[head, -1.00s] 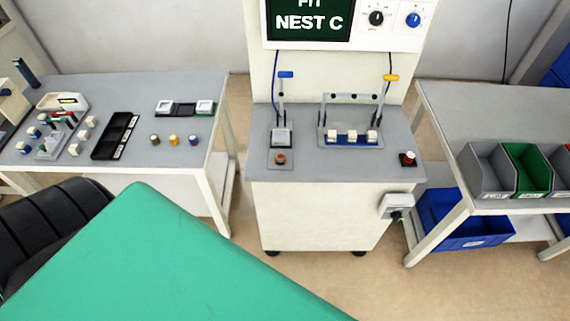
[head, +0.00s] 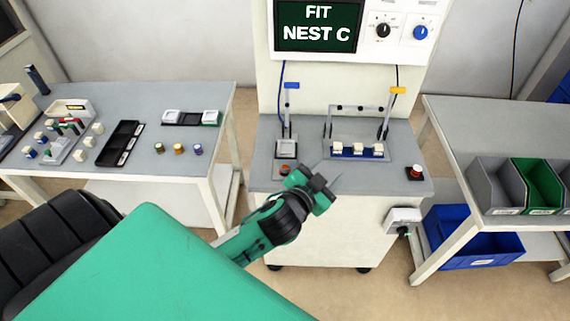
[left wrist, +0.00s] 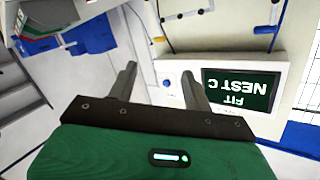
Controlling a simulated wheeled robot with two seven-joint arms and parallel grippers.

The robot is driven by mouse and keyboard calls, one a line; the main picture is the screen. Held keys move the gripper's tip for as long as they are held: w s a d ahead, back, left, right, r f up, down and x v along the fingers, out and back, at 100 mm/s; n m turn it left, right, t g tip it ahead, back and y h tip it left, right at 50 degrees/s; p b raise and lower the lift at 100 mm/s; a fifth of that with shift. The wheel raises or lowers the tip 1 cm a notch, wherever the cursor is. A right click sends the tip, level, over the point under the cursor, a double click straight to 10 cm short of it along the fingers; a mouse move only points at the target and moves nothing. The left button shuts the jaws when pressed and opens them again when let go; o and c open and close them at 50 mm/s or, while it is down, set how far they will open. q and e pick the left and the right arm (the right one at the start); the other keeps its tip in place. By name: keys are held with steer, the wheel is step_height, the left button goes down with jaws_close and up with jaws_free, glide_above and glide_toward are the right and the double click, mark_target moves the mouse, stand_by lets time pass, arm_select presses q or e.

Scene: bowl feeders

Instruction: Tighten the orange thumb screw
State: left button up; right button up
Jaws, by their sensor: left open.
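The orange thumb screw (head: 285,169) shows as a small orange spot at the front left of the central bench, below the small grey fixture (head: 286,149). My left gripper (head: 328,184) is in front of the bench's front edge, to the right of the screw and apart from it. In the left wrist view its two fingers (left wrist: 158,82) are spread with nothing between them. The screw cannot be made out in the left wrist view. My right gripper is not in view.
A screen (head: 317,25) reads "FIT NEST C". A nest row with white-and-blue blocks (head: 357,149) and a red button (head: 415,172) stand on the bench. A parts table (head: 210,107) is at left; bins (head: 497,185) are at right.

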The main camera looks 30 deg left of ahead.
arm_select(q)
steer(key=w+d+r+m+t+h, duration=0.2)
steer(key=w+d+r+m+h, duration=0.1)
steer(key=d+r+m+h, duration=0.6)
steer(key=d+r+m+g+h, duration=0.3)
steer(key=m+g+h, duration=0.1)
steer(key=m+h, duration=0.25)
steer(key=m+g+y, duration=0.8)
steer(key=g+y, duration=0.6)
steer(key=y, duration=0.2)
glide_toward(285, 167)
step_height(285, 167, down, 8)
steer(key=p, duration=0.2)
steer(key=shift+w+d+f+p, duration=0.1)
steer(key=shift+w+d+p, duration=0.05)
steer(key=shift+p, duration=0.25)
steer(key=shift+c, duration=0.2)
